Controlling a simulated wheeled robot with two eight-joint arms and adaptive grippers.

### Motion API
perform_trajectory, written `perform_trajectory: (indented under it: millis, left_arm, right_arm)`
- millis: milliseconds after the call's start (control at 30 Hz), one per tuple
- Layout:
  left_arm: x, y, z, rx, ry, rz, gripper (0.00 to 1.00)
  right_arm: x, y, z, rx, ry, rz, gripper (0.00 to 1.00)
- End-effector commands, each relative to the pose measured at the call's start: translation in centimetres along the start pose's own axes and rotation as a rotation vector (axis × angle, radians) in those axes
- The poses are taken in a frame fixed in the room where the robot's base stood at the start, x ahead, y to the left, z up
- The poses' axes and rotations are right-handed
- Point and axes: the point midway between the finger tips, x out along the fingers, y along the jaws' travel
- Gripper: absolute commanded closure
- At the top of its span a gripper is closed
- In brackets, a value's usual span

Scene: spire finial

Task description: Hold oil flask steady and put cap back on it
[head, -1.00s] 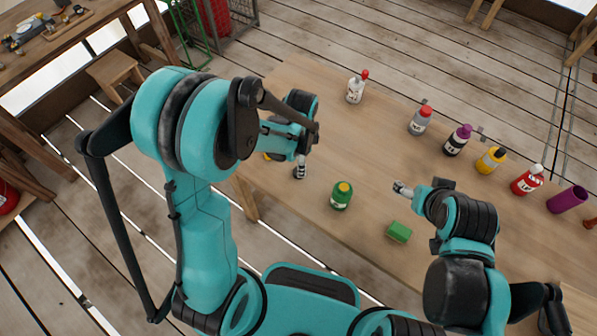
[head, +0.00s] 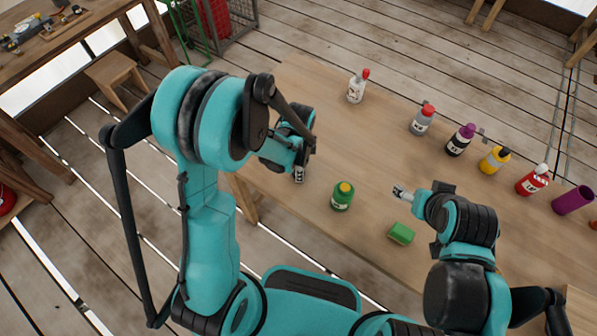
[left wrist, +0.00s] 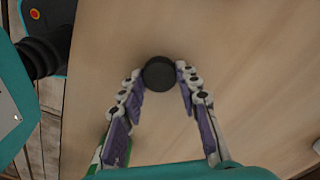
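A green bottle with a yellow top (head: 342,196) stands upright near the table's front edge, between my two grippers. Which bottle is the oil flask I cannot tell for sure. My left gripper (head: 299,174) points down over the table, left of the green bottle. In the left wrist view, a round black piece (left wrist: 159,73), perhaps the cap, sits between the tips of the left gripper (left wrist: 160,80); the fingers are apart, with a small gap at its left side. My right gripper (head: 402,193) is right of the green bottle, apart from it; its finger opening is unclear.
A green block (head: 401,233) lies near my right gripper. A white bottle with a red top (head: 357,86) stands at the back. A row of bottles, including a grey one (head: 422,121) and a yellow one (head: 494,159), runs along the far right, with a purple cylinder (head: 572,200). The table's middle is clear.

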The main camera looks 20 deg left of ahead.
Motion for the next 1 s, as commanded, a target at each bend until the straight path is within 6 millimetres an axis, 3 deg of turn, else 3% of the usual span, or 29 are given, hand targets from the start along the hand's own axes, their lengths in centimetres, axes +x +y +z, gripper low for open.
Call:
perform_trajectory:
  millis: [367,800,1000]
  left_arm:
    - [-0.3,0.0,0.0,0.0,0.0,0.0,0.79]
    - [-8.3,0.0,0.0,0.0,0.0,0.0,0.79]
    - [-9.9,0.0,0.0,0.0,0.0,0.0,0.79]
  right_arm:
    - [-0.1,0.0,-0.1,0.0,0.0,0.0,0.28]
    - [-2.6,0.0,-1.9,0.0,0.0,0.0,0.28]
    - [-3.0,0.0,-2.1,0.0,0.0,0.0,0.28]
